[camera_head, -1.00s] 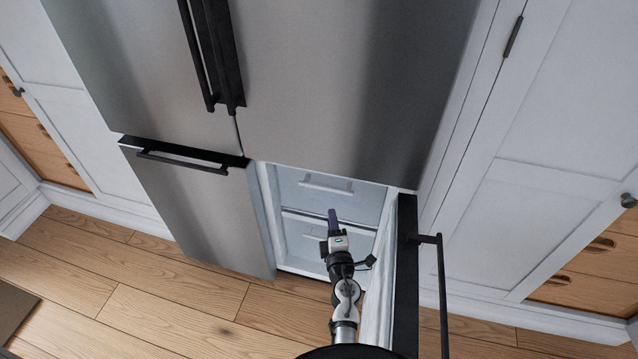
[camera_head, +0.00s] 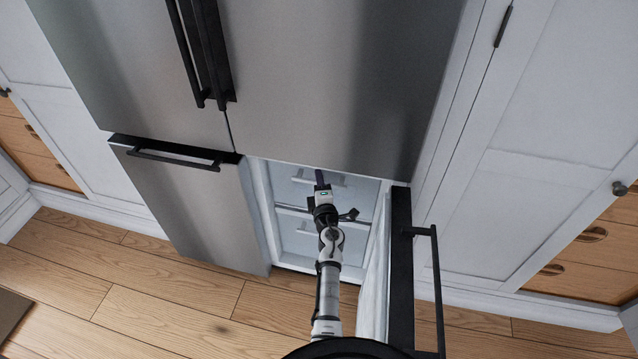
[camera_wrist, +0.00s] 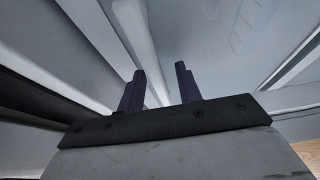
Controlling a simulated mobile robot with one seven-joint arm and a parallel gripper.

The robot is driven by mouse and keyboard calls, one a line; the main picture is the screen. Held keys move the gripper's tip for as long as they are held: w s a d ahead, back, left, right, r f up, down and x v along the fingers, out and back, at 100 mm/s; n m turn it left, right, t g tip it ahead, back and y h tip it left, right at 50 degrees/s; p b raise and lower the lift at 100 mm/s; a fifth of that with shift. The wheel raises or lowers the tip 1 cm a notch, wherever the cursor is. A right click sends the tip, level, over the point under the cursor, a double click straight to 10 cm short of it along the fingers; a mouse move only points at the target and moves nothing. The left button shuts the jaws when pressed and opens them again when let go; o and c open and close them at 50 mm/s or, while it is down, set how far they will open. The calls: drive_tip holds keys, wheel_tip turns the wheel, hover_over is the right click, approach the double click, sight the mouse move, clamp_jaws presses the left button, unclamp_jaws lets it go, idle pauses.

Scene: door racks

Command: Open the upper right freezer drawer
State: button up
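The upper right freezer drawer (camera_head: 285,190) is a pale front with a light bar handle (camera_head: 338,181) inside the open lower right compartment. It looks shut. My gripper (camera_head: 319,178) reaches into the compartment at this handle. In the wrist view, my gripper (camera_wrist: 160,72) has its two dark fingers apart, so it is open. A pale bar-like edge runs up the picture between and beyond the fingers. I cannot tell whether the fingers touch the handle, and the arm hides part of the drawer front.
The lower right freezer door (camera_head: 402,270) stands open just right of my arm, with its black handle (camera_head: 438,290) outward. The lower left door (camera_head: 195,205) is shut. A second drawer (camera_head: 292,238) lies below. Wooden floor (camera_head: 190,310) is clear at left.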

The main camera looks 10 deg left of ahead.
clamp_jaws()
idle(0.4)
